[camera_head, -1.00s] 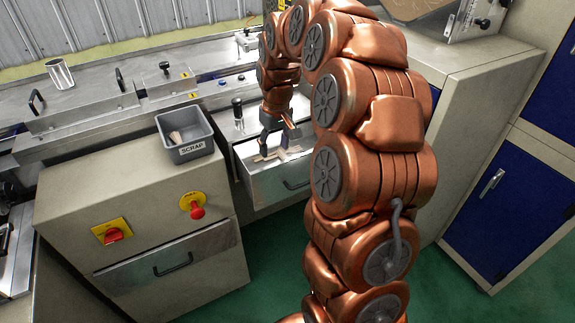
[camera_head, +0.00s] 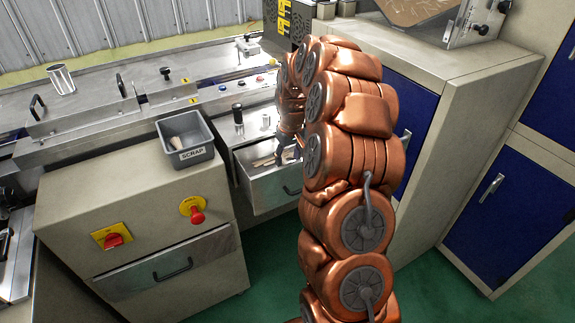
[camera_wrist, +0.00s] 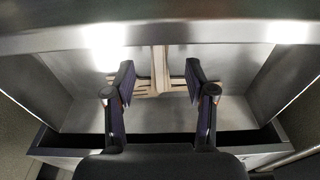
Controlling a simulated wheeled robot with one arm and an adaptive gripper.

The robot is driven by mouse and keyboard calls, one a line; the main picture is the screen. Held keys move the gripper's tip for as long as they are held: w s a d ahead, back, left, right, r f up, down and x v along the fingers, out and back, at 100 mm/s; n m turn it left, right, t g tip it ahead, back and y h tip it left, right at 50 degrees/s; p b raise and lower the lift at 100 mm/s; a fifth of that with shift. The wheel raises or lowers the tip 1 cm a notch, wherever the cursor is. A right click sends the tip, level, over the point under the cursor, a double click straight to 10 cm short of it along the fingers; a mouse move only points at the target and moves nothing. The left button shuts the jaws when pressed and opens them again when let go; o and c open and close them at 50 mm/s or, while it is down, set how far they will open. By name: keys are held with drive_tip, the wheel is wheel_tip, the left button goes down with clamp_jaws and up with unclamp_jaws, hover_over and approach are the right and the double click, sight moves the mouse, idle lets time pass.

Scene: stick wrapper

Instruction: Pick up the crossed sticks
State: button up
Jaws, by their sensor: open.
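The crossed wooden sticks (camera_wrist: 159,82) lie in an open metal drawer (camera_wrist: 60,88). In the wrist view one bundle runs up and down between my fingers, and pale stick ends stick out sideways under it. In the head view the sticks (camera_head: 264,161) show at the left inside the drawer, partly hidden by my arm. My gripper (camera_wrist: 158,80) is open, with one finger on each side of the upright sticks and a gap on both sides. Whether the fingertips are level with the sticks is hard to tell.
The drawer walls stand close around my gripper, with a metal edge (camera_wrist: 160,32) across the top of the wrist view. A grey SCRAP bin (camera_head: 186,139) holding a pale piece sits on the cabinet left of the drawer. A black-knobbed handle (camera_head: 238,113) stands behind the drawer.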

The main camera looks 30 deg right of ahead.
wheel_tip(320, 180, down, 2)
drive_tip(key=shift+w+f, duration=0.15)
drive_tip(key=shift+f, duration=0.1)
drive_tip(key=c, duration=0.9)
drive_tip(key=shift+d+r, duration=0.1)
drive_tip(key=shift+r, duration=0.1)
